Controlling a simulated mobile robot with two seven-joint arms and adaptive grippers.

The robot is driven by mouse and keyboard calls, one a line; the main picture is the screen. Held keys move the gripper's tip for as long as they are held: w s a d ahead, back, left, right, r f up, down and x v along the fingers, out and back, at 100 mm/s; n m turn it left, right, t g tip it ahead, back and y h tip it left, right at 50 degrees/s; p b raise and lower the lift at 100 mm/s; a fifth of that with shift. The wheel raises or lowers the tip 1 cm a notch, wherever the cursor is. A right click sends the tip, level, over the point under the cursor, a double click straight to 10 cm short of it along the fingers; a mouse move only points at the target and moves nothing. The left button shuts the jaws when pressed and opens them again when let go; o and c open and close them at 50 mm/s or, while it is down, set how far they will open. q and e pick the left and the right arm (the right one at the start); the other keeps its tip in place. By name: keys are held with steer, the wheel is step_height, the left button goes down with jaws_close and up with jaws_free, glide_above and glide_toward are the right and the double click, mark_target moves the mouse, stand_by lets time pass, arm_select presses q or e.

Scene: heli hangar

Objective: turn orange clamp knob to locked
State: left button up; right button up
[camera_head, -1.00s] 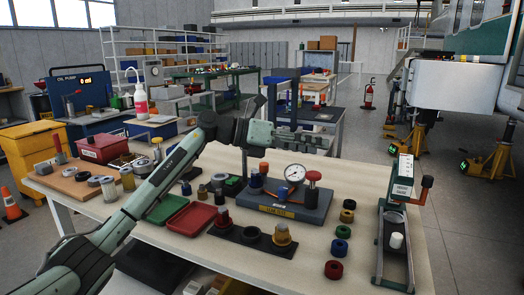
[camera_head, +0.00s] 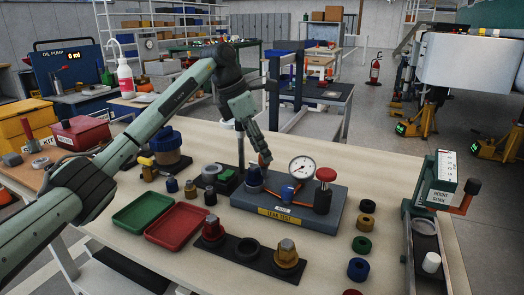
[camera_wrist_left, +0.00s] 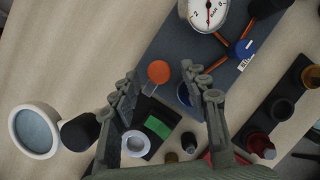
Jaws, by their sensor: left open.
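The orange clamp knob (camera_wrist_left: 158,71) shows as a round disc in the left wrist view, between my left fingertips with gaps on both sides. In the head view only a small orange part (camera_head: 265,160) shows by the fingertips. It is at the back left of the grey leak test fixture (camera_head: 325,215). My left gripper (camera_wrist_left: 159,73) is open and points down over that end, also in the head view (camera_head: 261,155). The fixture carries a dial gauge (camera_head: 302,168), a red-topped knob (camera_head: 326,175) and a dark blue part (camera_head: 254,178). My right gripper is not seen.
Green (camera_head: 143,205) and red (camera_head: 176,222) trays lie left of the fixture. A dark strip with fittings (camera_head: 248,250) lies in front. Several coloured rings stand to the right, with a height gauge (camera_head: 440,180) beyond. Small dark parts crowd the fixture's left side.

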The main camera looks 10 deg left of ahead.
arm_select(q)
steer(key=shift+w+d+f, duration=0.15)
steer(key=shift+d+f, duration=0.05)
steer(key=shift+f, duration=0.45)
jaws_close()
